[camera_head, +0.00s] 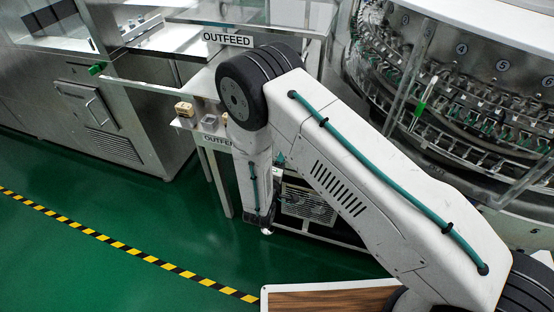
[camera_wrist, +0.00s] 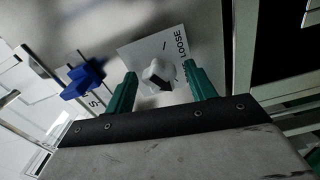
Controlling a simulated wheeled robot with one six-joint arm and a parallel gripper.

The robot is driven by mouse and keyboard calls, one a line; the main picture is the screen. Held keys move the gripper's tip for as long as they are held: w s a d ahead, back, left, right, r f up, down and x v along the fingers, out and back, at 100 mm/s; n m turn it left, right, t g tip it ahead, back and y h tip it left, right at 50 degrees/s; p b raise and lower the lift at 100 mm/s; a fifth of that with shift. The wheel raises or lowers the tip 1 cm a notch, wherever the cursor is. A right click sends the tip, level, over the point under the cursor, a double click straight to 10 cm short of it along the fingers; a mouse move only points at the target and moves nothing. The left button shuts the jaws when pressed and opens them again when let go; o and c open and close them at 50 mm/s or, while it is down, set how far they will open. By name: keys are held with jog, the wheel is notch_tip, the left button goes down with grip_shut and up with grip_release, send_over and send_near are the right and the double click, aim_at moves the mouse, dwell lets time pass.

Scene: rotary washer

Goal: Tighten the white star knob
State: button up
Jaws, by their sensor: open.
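My gripper (camera_wrist: 160,82) has two green fingers, open, one on each side of the knob in the picture. I cannot tell whether the fingers touch the knob or how far apart in depth they are. In the head view my arm hides the knob and most of the gripper.
A blue knob (camera_wrist: 83,80) stands left of my gripper in the wrist view. In the head view, the OUTFEED table sign (camera_head: 228,39) is behind my arm, and the rotary washer (camera_head: 450,90) is at right. Green floor (camera_head: 130,205) is clear at left.

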jog(key=v, duration=0.7)
jog(key=shift+s, duration=0.15)
